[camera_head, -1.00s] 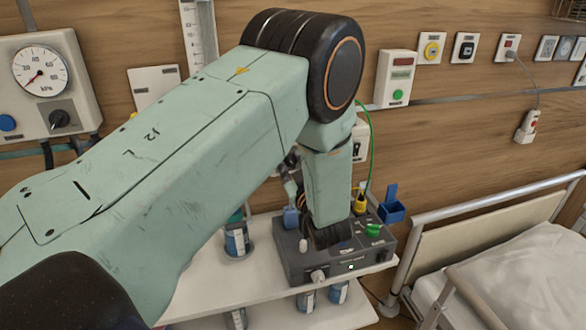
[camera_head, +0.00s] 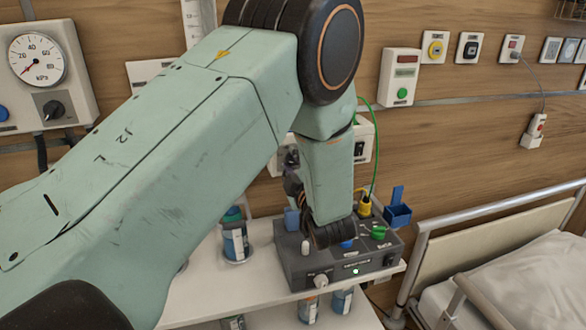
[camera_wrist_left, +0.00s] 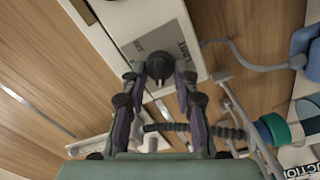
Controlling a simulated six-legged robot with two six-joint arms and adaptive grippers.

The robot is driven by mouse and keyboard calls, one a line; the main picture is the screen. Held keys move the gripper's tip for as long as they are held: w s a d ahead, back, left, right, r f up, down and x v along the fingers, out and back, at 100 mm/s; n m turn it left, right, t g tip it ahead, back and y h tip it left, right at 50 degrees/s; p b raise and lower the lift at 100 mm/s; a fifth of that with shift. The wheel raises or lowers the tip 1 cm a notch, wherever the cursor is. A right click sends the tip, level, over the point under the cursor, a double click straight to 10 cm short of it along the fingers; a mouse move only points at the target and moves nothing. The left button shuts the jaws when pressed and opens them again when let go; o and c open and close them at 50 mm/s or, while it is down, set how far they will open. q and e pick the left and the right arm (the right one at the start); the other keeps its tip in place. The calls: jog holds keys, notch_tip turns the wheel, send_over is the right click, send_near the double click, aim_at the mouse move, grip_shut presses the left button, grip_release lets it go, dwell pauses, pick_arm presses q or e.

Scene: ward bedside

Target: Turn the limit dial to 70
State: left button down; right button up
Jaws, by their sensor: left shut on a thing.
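The limit dial (camera_wrist_left: 160,67) is a dark round knob on a grey plate lettered LIMIT, on a white housing (camera_wrist_left: 146,16), in the left wrist view. My left gripper (camera_wrist_left: 160,79) has its two fingers on either side of the dial and is shut on it. The dial's pointer and scale numbers are too small to read. In the head view, my left forearm covers the dial, and only a dark part of my left gripper (camera_head: 291,178) shows beside it. The white housing (camera_head: 363,140) shows partly behind the forearm. My right gripper is not in view.
A dark grey control box (camera_head: 345,268) stands on the white shelf (camera_head: 215,290) below my forearm, near a blue-labelled bottle (camera_head: 235,240). A kPa gauge (camera_head: 37,60) is on the wall at left. The bed rail (camera_head: 480,217) stands at right.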

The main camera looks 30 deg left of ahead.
pick_arm(q)
jog(key=shift+s+f+n, duration=0.1)
jog(key=shift+f+n, duration=0.1)
jog(key=shift+n, duration=0.2)
jog(key=c, duration=1)
grip_release()
jog(key=shift+r, duration=0.15)
jog(key=shift+c, duration=0.2)
